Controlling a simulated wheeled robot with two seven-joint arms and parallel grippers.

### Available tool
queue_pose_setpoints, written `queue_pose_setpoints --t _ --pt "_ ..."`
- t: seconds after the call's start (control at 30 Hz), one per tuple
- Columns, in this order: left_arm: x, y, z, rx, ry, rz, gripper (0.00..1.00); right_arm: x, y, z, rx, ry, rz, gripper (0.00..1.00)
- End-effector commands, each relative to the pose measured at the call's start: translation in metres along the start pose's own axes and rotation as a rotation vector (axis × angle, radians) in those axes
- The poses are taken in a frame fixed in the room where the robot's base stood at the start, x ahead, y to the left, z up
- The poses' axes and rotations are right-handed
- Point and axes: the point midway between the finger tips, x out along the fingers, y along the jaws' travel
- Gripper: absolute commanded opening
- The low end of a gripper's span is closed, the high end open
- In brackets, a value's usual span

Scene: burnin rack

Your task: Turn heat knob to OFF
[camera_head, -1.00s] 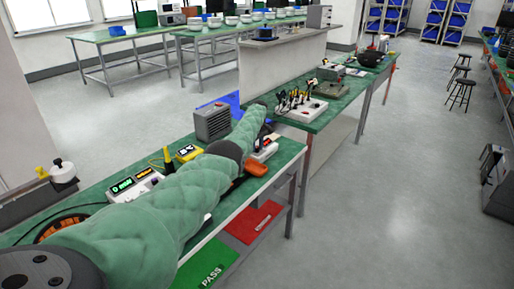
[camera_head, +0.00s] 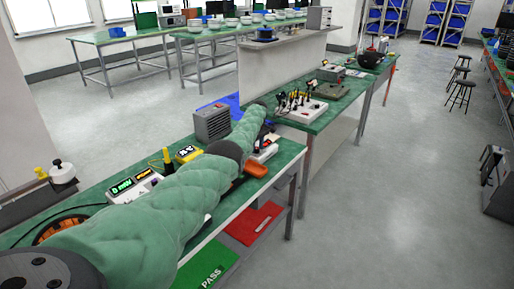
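My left arm, in a green quilted sleeve, comes in from the lower left and stretches along the near green bench. My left gripper (camera_head: 269,132) is at its far end, small and dark, over the bench's far right part. Its fingers are too small to read. A small white device with a red part (camera_head: 264,151) sits just below it; I cannot tell whether they touch. A white station (camera_head: 134,188) with lit green and orange displays stands left of my arm. I cannot make out a heat knob; my sleeve covers part of the bench. My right gripper is not in view.
A grey box-shaped unit (camera_head: 212,122) and a yellow meter (camera_head: 188,154) stand behind my arm. An orange item (camera_head: 256,169) lies near the front edge. A red tray (camera_head: 251,222) and a green PASS tray (camera_head: 207,270) sit below.

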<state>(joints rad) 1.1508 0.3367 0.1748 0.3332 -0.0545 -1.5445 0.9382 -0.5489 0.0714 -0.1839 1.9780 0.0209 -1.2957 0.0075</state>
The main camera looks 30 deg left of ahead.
Motion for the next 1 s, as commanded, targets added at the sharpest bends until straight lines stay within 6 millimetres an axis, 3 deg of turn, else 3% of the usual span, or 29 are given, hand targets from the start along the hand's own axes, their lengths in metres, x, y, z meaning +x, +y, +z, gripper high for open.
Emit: queue_pose_setpoints --t 0.37,0.67,0.83,1.0 --pt "-0.001 0.000 0.000 0.001 -0.001 -0.001 0.50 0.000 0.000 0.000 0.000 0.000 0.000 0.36" --pt "-0.038 0.001 0.000 0.001 0.000 0.001 0.50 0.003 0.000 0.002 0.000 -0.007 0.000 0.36" --pt "-0.061 0.001 0.000 0.001 0.000 0.000 0.50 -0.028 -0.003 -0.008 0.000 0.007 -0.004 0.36" --pt "-0.074 0.000 0.000 0.001 -0.001 -0.002 0.50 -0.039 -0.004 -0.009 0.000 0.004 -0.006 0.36"
